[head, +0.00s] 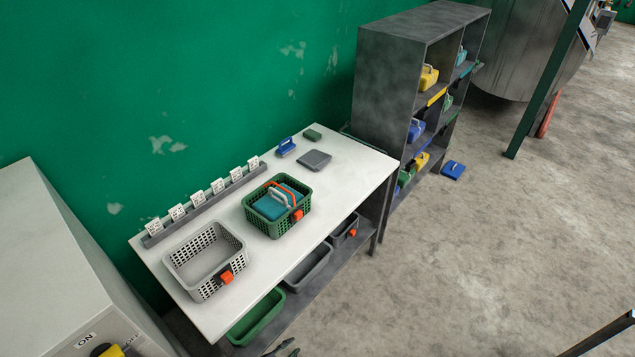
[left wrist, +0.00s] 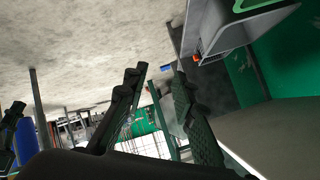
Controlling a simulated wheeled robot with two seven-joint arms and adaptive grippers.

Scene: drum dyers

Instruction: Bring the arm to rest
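My left gripper (head: 283,348) just shows at the bottom edge of the head view, low in front of the table and apart from it. In the left wrist view its two dark fingers (left wrist: 160,85) stand apart with nothing between them. The arm behind it is out of the head view.
The white table (head: 345,185) holds a grey basket (head: 205,262), a green basket (head: 262,222) with a teal block inside, and a grey tray (head: 314,160). Bins sit on its lower shelf. A dark rack (head: 385,90) stands behind; a blue block (head: 453,170) lies on the floor.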

